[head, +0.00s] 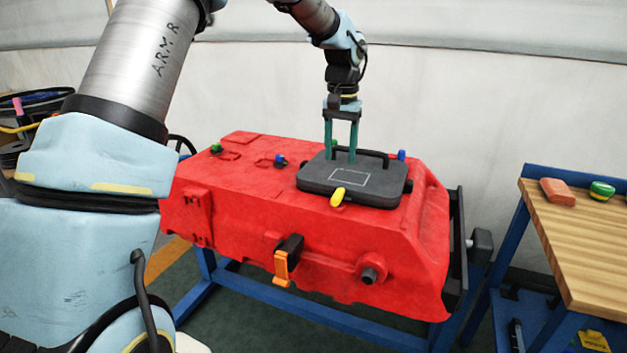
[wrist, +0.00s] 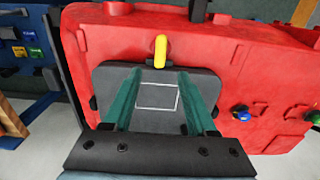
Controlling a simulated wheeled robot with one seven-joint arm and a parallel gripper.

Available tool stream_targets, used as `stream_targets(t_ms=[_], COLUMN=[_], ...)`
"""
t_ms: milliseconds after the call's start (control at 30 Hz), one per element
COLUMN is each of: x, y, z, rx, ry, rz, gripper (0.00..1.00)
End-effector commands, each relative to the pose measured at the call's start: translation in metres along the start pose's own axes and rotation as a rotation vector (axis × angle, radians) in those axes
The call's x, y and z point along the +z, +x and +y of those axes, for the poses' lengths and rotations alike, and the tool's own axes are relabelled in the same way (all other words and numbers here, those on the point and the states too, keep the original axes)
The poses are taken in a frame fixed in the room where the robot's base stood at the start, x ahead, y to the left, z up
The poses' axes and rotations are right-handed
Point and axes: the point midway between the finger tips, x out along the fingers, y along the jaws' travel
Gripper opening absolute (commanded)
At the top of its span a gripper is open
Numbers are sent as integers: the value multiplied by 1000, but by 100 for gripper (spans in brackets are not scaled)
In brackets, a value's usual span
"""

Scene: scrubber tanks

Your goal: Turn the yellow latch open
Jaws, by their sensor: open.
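The yellow latch (head: 338,196) is a small rounded lever at the front edge of a dark grey lid (head: 375,186) on the red tank (head: 240,205). In the wrist view the latch (wrist: 160,50) points roughly up and down the picture, just beyond the lid's edge. My gripper (head: 340,160) points down over the back part of the lid, behind the latch. Its two green fingers (wrist: 160,74) are apart with nothing held between them. The latch is clear of the fingers. Whether the fingertips touch the lid, I cannot tell.
A black handle (head: 372,156) arches at the lid's back, close to my fingers. Blue knobs (head: 280,160) and a green knob (head: 216,148) stand on the tank. An orange lever (head: 281,267) hangs on its front. A wooden-topped bench (head: 580,235) stands right.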

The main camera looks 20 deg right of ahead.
Motion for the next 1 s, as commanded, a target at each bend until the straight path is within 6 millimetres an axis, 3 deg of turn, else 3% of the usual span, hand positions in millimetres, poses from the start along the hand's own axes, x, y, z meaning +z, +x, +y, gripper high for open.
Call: stream_targets(t_ms=[167, 600, 1000], x=[0, 0, 0], y=[19, 93, 106], z=[0, 0, -1], rx=[0, 0, 0], ry=[1, -1, 0], rz=[-4, -2, 2], gripper=[57, 57, 57])
